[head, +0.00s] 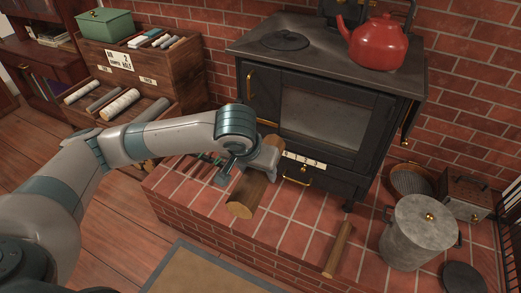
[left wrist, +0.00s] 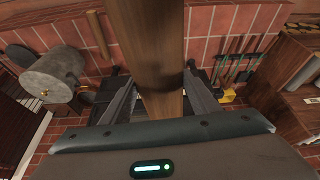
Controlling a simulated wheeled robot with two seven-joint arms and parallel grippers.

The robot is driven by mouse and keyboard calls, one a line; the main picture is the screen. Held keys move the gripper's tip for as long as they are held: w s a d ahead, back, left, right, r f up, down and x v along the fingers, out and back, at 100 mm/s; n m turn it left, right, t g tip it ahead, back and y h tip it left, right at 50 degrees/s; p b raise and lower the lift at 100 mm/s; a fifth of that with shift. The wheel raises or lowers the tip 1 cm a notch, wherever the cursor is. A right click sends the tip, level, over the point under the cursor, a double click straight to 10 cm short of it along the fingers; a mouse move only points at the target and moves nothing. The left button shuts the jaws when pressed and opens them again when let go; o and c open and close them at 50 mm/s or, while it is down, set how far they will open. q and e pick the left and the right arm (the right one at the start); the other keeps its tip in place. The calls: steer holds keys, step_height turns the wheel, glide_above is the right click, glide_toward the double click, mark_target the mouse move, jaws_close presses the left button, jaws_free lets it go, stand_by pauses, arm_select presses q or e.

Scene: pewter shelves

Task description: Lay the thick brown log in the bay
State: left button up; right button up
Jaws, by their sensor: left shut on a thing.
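The thick brown log (head: 246,197) is in my left gripper (head: 258,163), over the red-tiled hearth in front of the stove. In the left wrist view the log (left wrist: 157,45) runs lengthwise between the two fingers of the left gripper (left wrist: 160,98), which are shut on it. I cannot tell whether its lower end touches the tiles. A wooden rack (head: 152,77) at the left has a lower bay holding several logs and rolls, and a divided top with smaller pieces. Its label text is too small to read surely. My right gripper is not in view.
A black stove (head: 340,127) with a red kettle (head: 378,43) stands behind the log. A thinner log (head: 338,249) lies on the hearth. A grey lidded pot (head: 417,236) stands at the right. Tools lie on the hearth behind my left arm. A green box (head: 105,25) sits on the rack.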

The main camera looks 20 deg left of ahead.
arm_select(q)
step_height(320, 180, down, 6)
steer(key=s, duration=0.2)
steer(key=shift+s+a+f, duration=0.2)
steer(key=shift+f, duration=0.05)
